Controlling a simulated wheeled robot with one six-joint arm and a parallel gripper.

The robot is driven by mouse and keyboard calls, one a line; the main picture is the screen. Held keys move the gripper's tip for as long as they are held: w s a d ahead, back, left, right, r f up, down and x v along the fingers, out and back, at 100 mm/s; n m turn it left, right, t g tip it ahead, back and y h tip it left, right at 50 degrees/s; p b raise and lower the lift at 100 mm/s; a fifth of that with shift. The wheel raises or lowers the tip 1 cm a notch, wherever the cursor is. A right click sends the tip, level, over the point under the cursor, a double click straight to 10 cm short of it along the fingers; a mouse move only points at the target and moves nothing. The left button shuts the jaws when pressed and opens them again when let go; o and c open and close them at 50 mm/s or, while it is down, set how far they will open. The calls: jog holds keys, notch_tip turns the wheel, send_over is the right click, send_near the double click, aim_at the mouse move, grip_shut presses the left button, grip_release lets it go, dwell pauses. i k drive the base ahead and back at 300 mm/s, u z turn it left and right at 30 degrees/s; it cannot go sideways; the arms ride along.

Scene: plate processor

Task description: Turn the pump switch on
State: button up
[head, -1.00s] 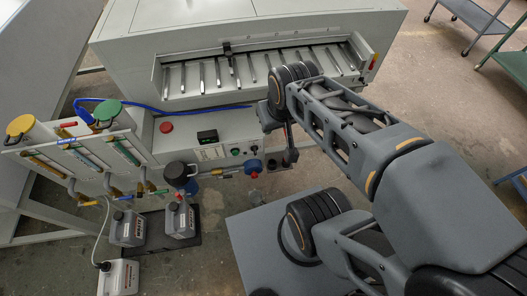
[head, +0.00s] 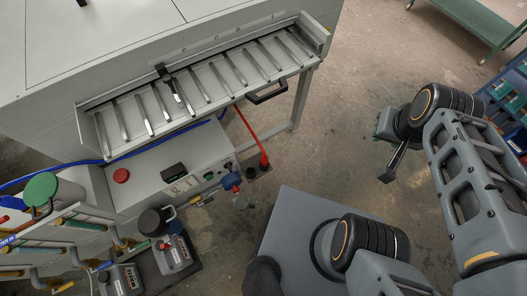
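The control panel (head: 165,172) is a pale box below the slotted machine bed, at left of centre in the head view. Which control is the pump switch is too small to tell. My gripper (head: 388,174) hangs over the open floor, well to the right of the panel and apart from it. One dark finger shows; its opening cannot be made out.
A blue-red fitting (head: 231,181) sits at the panel's front. Grey canisters (head: 173,253) stand on the floor at lower left.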

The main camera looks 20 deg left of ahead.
aim_at(228, 166)
jog(key=z, duration=0.4)
jog(key=k, duration=1.05)
jog(key=u, duration=1.85)
